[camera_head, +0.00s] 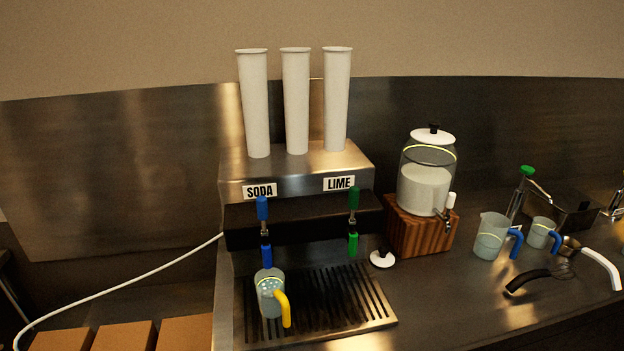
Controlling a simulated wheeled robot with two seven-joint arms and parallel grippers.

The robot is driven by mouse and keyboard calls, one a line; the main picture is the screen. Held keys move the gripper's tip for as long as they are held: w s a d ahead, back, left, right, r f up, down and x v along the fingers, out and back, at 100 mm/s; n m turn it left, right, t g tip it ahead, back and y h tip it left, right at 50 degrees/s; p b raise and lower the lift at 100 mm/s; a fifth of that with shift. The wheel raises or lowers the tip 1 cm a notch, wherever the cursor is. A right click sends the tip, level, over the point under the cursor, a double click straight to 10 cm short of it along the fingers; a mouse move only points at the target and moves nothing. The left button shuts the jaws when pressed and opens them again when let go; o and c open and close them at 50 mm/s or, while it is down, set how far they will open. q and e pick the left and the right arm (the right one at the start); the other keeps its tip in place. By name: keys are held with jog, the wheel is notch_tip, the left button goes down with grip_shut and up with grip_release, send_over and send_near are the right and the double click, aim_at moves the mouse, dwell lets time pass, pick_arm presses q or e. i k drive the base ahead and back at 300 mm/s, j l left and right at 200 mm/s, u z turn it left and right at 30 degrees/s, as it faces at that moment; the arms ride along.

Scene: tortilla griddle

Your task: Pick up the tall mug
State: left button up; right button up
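Several clear mugs are in view and I cannot tell for certain which is the tall mug. A clear mug with a yellow handle (270,296) stands on the drip tray under the blue soda tap, with pale bits or bubbles inside. A larger clear mug with a blue handle (490,237) stands on the counter at the right. A smaller clear mug with a blue handle (540,233) stands just right of it. Neither of my grippers is in view, and nothing is touching the mugs.
The soda and lime dispenser (297,165) carries white cup stacks (296,100). A glass jar dispenser (426,180) stands on a wooden block (421,230). A black-handled utensil (528,280) and a white-handled one (600,265) lie by the blue-handled mugs. Counter (450,300) in front is clear.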

aim_at(273, 303)
jog(key=k+l, duration=0.15)
jog(key=l, duration=0.25)
jog(key=k+l, duration=0.1)
jog(key=l, duration=0.3)
jog(key=k+l, duration=0.15)
jog(key=l, duration=0.25)
jog(key=k+l+u, duration=0.1)
jog(key=l, duration=0.35)
